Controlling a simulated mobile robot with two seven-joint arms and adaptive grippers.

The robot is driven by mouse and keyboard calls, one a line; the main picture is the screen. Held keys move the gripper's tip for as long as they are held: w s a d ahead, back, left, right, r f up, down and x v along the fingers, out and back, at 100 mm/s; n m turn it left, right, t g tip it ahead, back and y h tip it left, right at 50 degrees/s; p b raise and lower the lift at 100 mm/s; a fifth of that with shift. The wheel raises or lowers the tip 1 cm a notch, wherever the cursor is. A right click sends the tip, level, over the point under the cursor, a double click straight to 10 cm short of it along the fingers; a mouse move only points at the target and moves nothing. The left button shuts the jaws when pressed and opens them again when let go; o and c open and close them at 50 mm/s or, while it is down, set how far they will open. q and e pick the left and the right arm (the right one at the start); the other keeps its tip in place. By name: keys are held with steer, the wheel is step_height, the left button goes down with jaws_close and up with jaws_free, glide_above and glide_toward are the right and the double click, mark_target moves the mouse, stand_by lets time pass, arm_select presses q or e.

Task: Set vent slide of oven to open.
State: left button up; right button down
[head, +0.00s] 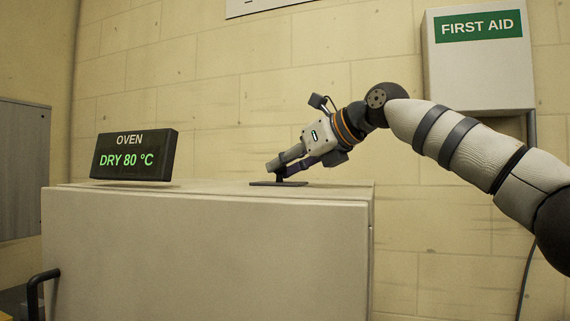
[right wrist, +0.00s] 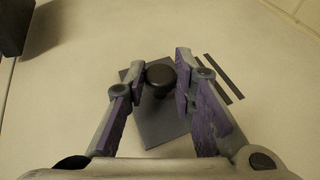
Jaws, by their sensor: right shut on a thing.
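The oven (head: 200,250) is a pale box with a flat top. Its vent slide is a thin dark plate (right wrist: 160,138) on the top, with a round black knob (right wrist: 160,73) standing on it. In the head view the plate (head: 291,184) shows near the right end of the top, and the knob is hidden there by the fingers. My right gripper (head: 275,171) reaches down from the right and is shut on the knob, with one purple-padded finger on each side in the right wrist view. My left gripper is not in view.
An oven display (head: 135,155) reading "DRY 80 °C" stands on the left of the top. Two narrow dark slots (right wrist: 219,78) lie right of the plate. A first aid box (head: 480,65) hangs on the brick wall behind. The top between display and plate is clear.

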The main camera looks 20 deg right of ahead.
steer(key=shift+a, duration=0.15)
steer(key=c, duration=1.4)
jaws_free()
steer(key=shift+s, duration=0.15)
steer(key=v, duration=1.2)
